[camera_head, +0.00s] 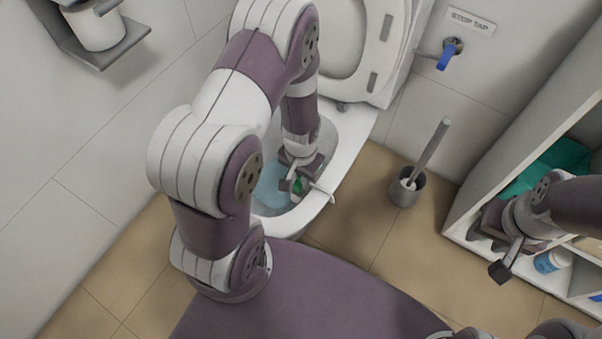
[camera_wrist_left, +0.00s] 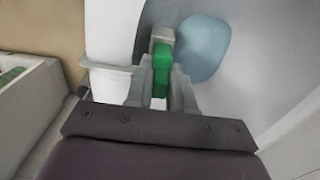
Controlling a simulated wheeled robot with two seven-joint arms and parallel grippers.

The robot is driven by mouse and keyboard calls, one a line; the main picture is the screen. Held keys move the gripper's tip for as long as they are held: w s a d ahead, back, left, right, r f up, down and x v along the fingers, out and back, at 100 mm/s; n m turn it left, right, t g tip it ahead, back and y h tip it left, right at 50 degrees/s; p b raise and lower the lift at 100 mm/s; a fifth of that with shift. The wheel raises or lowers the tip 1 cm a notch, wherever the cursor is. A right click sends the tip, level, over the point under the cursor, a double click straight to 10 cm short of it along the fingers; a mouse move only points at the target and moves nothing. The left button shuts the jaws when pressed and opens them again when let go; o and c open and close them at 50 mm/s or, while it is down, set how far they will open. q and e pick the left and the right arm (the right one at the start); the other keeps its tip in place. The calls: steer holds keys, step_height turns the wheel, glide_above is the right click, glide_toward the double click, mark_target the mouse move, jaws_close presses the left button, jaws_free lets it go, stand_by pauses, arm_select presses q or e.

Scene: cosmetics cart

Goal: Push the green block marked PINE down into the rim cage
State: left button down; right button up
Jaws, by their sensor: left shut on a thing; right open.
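The green block (camera_wrist_left: 161,70) is between the fingers of my left gripper (camera_wrist_left: 162,95) in the left wrist view. My left gripper is shut on it. The block also shows as a small green patch in the head view (camera_head: 299,187), beside my left gripper (camera_head: 299,186), just inside the front rim of the toilet bowl. Its PINE marking cannot be read. The white rim cage (camera_wrist_left: 108,68) hooks over the bowl rim, right at the block; the gripper hides part of it. Whether the block touches the cage I cannot tell. My right gripper (camera_head: 506,258) is open by the shelf.
The toilet bowl (camera_head: 352,140) has its lid raised and blue water inside. A brush in a metal holder (camera_head: 406,187) stands on the floor to the right. A white shelf (camera_head: 470,203) with a green cloth and a bottle (camera_head: 551,261) is at the right. A stop tap (camera_head: 449,52) is on the wall.

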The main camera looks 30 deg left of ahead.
mark_target(300, 180)
arm_select(q)
steer(key=shift+f+b, duration=1.1)
steer(key=shift+f, duration=0.7)
steer(key=c, duration=0.9)
jaws_free()
step_height(300, 180, up, 12)
steer(key=p, duration=0.6)
steer(key=shift+p, duration=0.3)
steer(key=shift+r, duration=0.35)
